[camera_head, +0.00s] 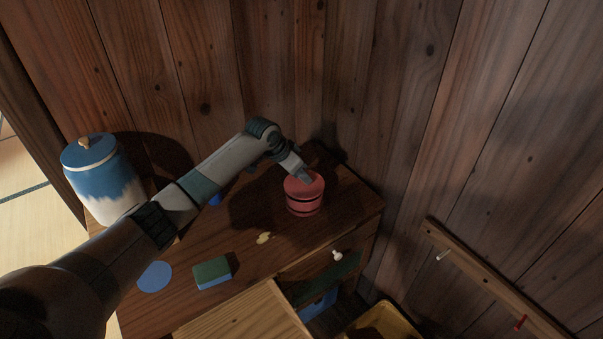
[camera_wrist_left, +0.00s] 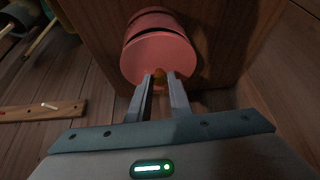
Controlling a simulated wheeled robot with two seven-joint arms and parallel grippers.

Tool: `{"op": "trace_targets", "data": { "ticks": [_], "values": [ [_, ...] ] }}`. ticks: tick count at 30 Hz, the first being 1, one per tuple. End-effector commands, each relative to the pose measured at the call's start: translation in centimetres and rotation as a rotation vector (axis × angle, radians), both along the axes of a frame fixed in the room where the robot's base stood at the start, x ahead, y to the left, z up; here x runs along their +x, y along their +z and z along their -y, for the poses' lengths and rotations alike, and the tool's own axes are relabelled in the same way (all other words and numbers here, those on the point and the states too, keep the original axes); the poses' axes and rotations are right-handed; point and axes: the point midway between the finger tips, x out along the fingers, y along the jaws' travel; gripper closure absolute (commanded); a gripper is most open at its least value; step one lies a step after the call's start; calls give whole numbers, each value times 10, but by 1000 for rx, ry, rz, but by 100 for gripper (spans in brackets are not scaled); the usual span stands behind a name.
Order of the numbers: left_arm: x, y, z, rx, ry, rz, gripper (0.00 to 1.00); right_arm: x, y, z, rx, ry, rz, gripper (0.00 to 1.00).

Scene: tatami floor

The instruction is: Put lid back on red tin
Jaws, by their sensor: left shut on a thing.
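The red tin (camera_head: 304,208) stands upright near the back right of the wooden cabinet top. Its red lid (camera_head: 296,187) is at the tin's mouth, with a dark band between them; I cannot tell whether it is seated or just above. In the left wrist view the lid (camera_wrist_left: 158,52) faces my fingers, and the tin (camera_wrist_left: 152,20) is behind it. My left gripper (camera_head: 305,178) comes down from above. In the left wrist view its fingers (camera_wrist_left: 160,77) are shut on the lid's small orange-brown knob. My right gripper is not in view.
A blue and white jar (camera_head: 98,178) stands at the left. A green and blue sponge (camera_head: 212,273), a blue disc (camera_head: 154,277) and a yellowish patch (camera_head: 264,238) lie on the cabinet top (camera_head: 240,250). An open drawer (camera_head: 245,318) and a yellow bin (camera_head: 400,321) are in front.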

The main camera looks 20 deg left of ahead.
Motion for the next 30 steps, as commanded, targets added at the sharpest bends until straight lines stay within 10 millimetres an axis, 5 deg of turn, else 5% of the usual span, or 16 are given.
{"op": "trace_targets", "data": {
  "ticks": [30],
  "values": [
    [0, -8, 0, 0, -1, 0, 100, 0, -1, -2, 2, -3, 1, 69]
  ]
}}
